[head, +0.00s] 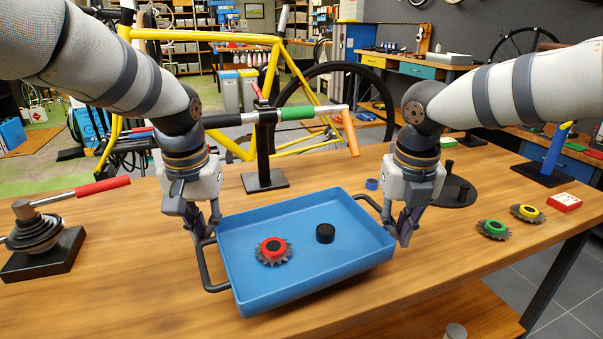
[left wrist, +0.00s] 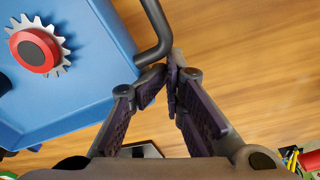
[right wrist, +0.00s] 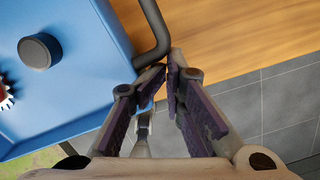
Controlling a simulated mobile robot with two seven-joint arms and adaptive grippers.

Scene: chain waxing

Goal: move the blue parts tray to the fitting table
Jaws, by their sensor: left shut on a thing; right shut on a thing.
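The blue parts tray (head: 310,284) is in the middle of the head view, over the wooden table. A red-hubbed toothed sprocket (head: 273,251) and a black cylinder (head: 325,233) lie in it. My left gripper (head: 206,236) is shut on the tray's dark left handle (head: 205,272), which also shows in the left wrist view (left wrist: 152,28). My right gripper (head: 401,238) is shut on the right handle, seen in the right wrist view (right wrist: 152,28). The tray sits askew in the picture; I cannot tell whether its bottom touches the table.
Behind the tray stands a black post (head: 264,150) carrying a bar with an orange end. A round-weighted tool (head: 36,232) is at left. Green (head: 494,229) and yellow (head: 527,213) sprockets and a red box (head: 564,202) lie at right. The table's front edge is near the tray.

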